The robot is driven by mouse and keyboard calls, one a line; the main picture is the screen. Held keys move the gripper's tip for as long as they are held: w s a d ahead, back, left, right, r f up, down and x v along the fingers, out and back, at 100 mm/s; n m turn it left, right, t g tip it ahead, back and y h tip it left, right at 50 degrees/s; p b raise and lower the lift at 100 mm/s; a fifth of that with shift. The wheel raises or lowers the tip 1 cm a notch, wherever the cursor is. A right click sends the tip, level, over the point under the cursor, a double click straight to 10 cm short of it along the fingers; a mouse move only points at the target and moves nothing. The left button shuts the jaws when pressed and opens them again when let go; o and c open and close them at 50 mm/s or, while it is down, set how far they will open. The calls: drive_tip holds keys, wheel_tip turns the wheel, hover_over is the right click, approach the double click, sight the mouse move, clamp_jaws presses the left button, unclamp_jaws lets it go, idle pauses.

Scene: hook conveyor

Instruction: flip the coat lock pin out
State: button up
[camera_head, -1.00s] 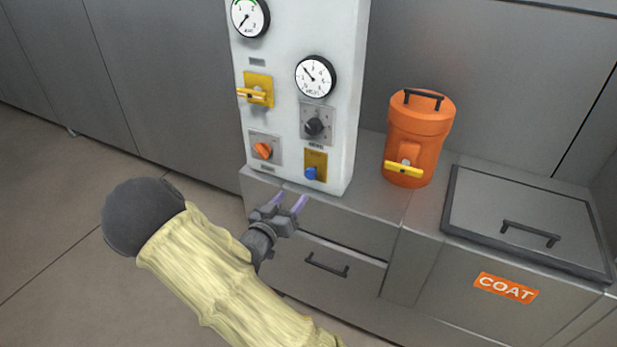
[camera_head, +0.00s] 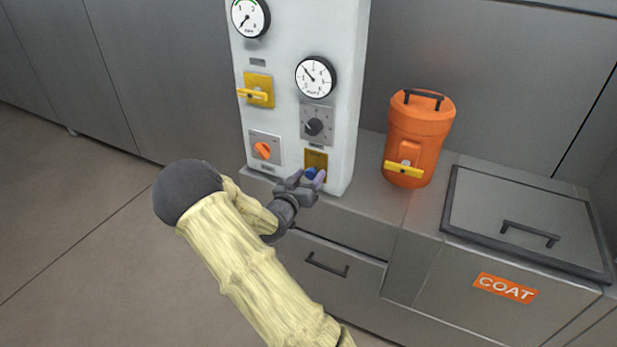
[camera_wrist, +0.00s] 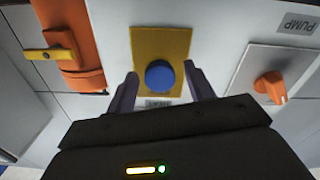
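The control panel (camera_head: 347,120) is white and upright. On its lower right sits a blue round knob (camera_wrist: 160,76) on a yellow plate (camera_wrist: 145,44); in the head view the knob (camera_head: 311,173) shows between my fingers. My gripper (camera_head: 309,178) is open, with one finger on each side of the knob; in the wrist view the fingertips (camera_wrist: 160,74) stand apart from it at left and right. Whether they touch it cannot be told. An orange "COAT" label (camera_head: 505,288) is on the cabinet front at right.
An orange canister (camera_head: 419,135) with a yellow lever stands right of the panel. A lidded bin (camera_head: 530,215) is further right. An orange switch (camera_head: 263,150), a black knob (camera_head: 314,127) and a yellow lever (camera_head: 252,93) are close by on the panel. Floor at left is clear.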

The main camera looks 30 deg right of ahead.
sight(309, 176)
clamp_jaws()
drive_tip(key=v, duration=0.3)
drive_tip(key=shift+s+a, duration=0.2)
drive_tip(key=shift+a, duration=0.15)
drive_tip(key=shift+f, duration=0.1)
drive_tip(key=shift+o, duration=0.3)
unclamp_jaws()
drive_tip(key=shift+s+a, duration=0.1)
drive_tip(key=shift+a, duration=0.05)
